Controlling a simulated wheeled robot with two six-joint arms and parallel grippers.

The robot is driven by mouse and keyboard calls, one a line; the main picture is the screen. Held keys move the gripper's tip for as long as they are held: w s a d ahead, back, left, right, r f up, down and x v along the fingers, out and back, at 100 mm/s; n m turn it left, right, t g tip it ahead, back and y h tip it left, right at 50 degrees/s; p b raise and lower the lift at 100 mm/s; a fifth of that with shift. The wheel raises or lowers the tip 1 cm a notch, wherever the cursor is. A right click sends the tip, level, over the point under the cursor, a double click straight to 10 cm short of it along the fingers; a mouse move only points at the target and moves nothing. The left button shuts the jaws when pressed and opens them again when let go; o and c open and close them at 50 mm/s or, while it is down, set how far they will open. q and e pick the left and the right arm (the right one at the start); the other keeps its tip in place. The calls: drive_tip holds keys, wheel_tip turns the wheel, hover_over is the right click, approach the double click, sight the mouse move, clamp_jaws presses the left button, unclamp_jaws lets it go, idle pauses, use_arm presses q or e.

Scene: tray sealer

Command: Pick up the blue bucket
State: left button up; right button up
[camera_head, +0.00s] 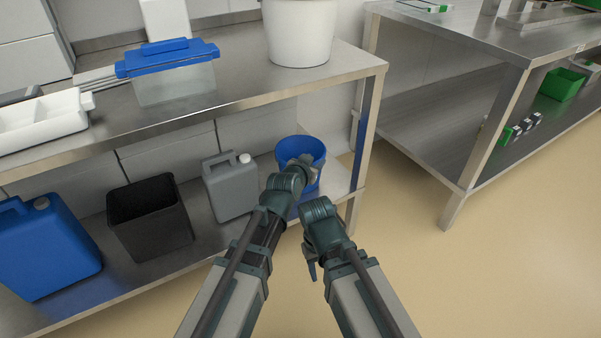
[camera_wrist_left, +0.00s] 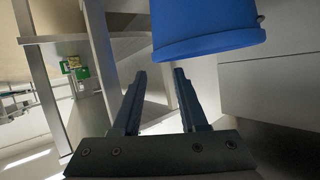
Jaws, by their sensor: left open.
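The blue bucket (camera_head: 301,150) stands at the right end of the lower shelf in the head view. My left gripper (camera_head: 308,163) is in front of it and covers part of its front. In the left wrist view the blue bucket (camera_wrist_left: 205,25) fills the top, cut off by the frame edge. The two fingers of my left gripper (camera_wrist_left: 160,72) are apart with nothing between them, and the bucket shows beyond their tips. I cannot tell whether they touch it. My right gripper (camera_head: 312,265) is low beside the left arm, away from the bucket; its jaws are unclear.
A grey canister (camera_head: 231,187), a black bin (camera_head: 149,216) and a blue canister (camera_head: 45,250) stand left of the bucket. The steel table top (camera_head: 235,105) is above, with a white bucket (camera_head: 300,30). A table leg (camera_head: 368,130) is close on the right. The floor (camera_head: 480,265) is clear.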

sight(322, 156)
use_arm(q)
drive_tip(key=shift+f+b+x, duration=0.2)
drive_tip(key=shift+b+x, duration=1.15)
drive_tip(key=shift+x, duration=2.45)
drive_tip(key=shift+s, duration=0.15)
clamp_jaws()
